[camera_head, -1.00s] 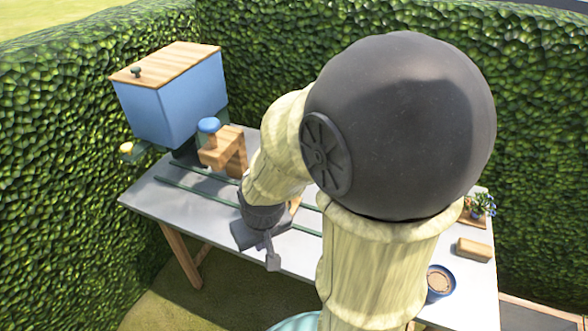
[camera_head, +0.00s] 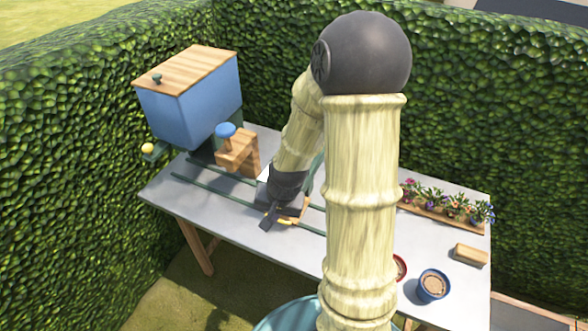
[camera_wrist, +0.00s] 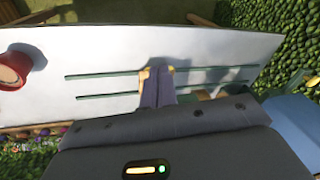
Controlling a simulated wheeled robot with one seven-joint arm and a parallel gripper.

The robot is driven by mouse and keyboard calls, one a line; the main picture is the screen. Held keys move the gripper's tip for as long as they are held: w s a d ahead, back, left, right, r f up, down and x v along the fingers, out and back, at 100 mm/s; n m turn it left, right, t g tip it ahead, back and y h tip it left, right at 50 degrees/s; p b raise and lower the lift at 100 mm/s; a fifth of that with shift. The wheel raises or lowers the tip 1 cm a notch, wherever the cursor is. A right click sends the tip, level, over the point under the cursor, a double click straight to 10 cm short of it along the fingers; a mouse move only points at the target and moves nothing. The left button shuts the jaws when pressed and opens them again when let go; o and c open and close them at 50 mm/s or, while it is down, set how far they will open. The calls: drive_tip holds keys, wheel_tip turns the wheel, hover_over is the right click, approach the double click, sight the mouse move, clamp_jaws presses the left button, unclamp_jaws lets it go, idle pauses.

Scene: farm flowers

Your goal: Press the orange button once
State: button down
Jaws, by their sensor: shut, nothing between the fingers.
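No clear orange button shows in either view. My gripper (camera_head: 268,218) is shut and empty, low over the table (camera_head: 215,202) between the green rails (camera_head: 208,183). In the wrist view its dark fingers (camera_wrist: 158,74) lie together, pointing at a small wooden piece (camera_wrist: 143,78) with a yellowish-orange patch near the tips. In the head view a wooden piece (camera_head: 300,212) shows just right of the gripper, partly hidden by it. I cannot tell if the fingers touch it. A blue knob (camera_head: 226,130) sits on a wooden block (camera_head: 240,155) left of my arm.
A blue box (camera_head: 195,95) with a wooden lid stands at the back left, a yellow ball (camera_head: 147,148) beside it. A blue pot (camera_head: 433,285), red pot (camera_head: 399,268), wooden block (camera_head: 471,255) and flower tray (camera_head: 440,215) are at the right. Hedges enclose the table.

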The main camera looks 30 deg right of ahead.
drive_tip(key=w+d+r+m+t+y+p, duration=0.1)
drive_tip(key=w+d+r+m+t+p, duration=0.2)
drive_tip(key=m, duration=0.5)
drive_tip(key=w+d+r+m+t+p, duration=0.2)
drive_tip(key=w+d+r+m+p, duration=0.3)
drive_tip(key=w+d+m+p, duration=0.2)
drive_tip(key=d+m+p, duration=0.1)
drive_tip(key=d+p, duration=0.1)
drive_tip(key=p, duration=0.1)
drive_tip(key=shift+w+d+r+t+y, duration=0.15)
drive_tip(key=shift+r+t+y, duration=0.15)
drive_tip(key=shift+t+y, duration=0.1)
drive_tip(key=shift+f, duration=0.1)
wheel_tip(320, 180, down, 9)
drive_tip(key=b, duration=0.7)
idle(0.8)
drive_tip(key=shift+f+b, duration=0.25)
drive_tip(key=shift+b, duration=0.05)
